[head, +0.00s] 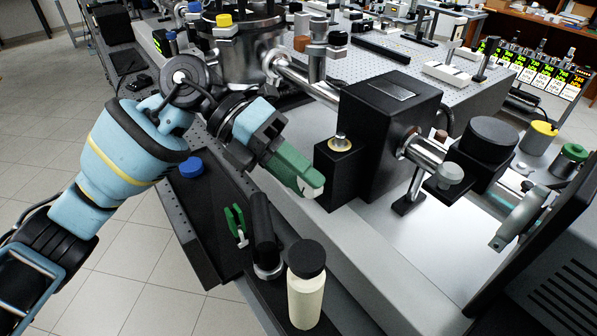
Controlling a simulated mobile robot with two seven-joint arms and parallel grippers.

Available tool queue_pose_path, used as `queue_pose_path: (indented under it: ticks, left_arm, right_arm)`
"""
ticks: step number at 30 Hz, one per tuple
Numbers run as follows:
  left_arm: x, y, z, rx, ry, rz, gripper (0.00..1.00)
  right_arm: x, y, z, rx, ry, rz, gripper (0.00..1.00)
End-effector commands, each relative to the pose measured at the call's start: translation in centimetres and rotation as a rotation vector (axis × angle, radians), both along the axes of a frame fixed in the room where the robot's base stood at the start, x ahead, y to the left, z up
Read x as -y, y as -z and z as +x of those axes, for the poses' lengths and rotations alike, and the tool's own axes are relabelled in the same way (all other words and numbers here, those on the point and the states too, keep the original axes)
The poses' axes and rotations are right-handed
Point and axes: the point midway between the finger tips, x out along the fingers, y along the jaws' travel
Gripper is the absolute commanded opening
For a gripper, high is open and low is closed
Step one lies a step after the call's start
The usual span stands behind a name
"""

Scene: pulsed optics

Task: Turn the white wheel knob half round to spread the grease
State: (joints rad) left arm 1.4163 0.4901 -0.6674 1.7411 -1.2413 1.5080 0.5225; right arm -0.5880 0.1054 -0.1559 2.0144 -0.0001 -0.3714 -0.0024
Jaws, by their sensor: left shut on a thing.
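My left gripper (305,178), with green fingers, reaches in from the left to the near side of a small black block (340,178). It is shut on the white wheel knob (309,191), of which only a small white part shows at the fingertips. The fingers hide the rest of the knob, so how far it is turned cannot be told. The small block has a brass ring and a metal stub (341,143) on top and stands against a larger black box (388,130). My right gripper is not in view.
A steel chamber (240,50) stands behind my arm. Metal tubes and a black-capped part (490,140) crowd the right.

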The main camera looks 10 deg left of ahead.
Motion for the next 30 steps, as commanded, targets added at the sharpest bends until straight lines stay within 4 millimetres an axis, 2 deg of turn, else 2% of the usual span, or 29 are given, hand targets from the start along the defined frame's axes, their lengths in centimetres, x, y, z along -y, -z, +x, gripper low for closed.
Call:
queue_pose_path:
  ticks: [6, 7, 12, 22, 30]
  left_arm:
    - [0.0, -0.1, 0.1, 0.002, -0.002, -0.001, 0.12]
    - [0.0, -0.1, 0.1, 0.002, -0.002, -0.001, 0.38]
    - [0.0, -0.1, 0.0, 0.002, -0.001, 0.0, 0.57]
    - [-0.4, -0.2, 0.2, 0.002, -0.002, 0.001, 0.57]
    - [-3.5, -2.1, 1.3, 0.001, -0.005, 0.002, 0.57]
  right_arm:
    - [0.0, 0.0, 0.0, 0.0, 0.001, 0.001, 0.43]
    - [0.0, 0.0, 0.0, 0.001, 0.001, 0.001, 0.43]
    - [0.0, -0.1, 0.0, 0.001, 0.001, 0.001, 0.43]
    - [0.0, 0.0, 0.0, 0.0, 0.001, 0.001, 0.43]
    - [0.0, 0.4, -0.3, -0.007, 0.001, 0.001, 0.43]
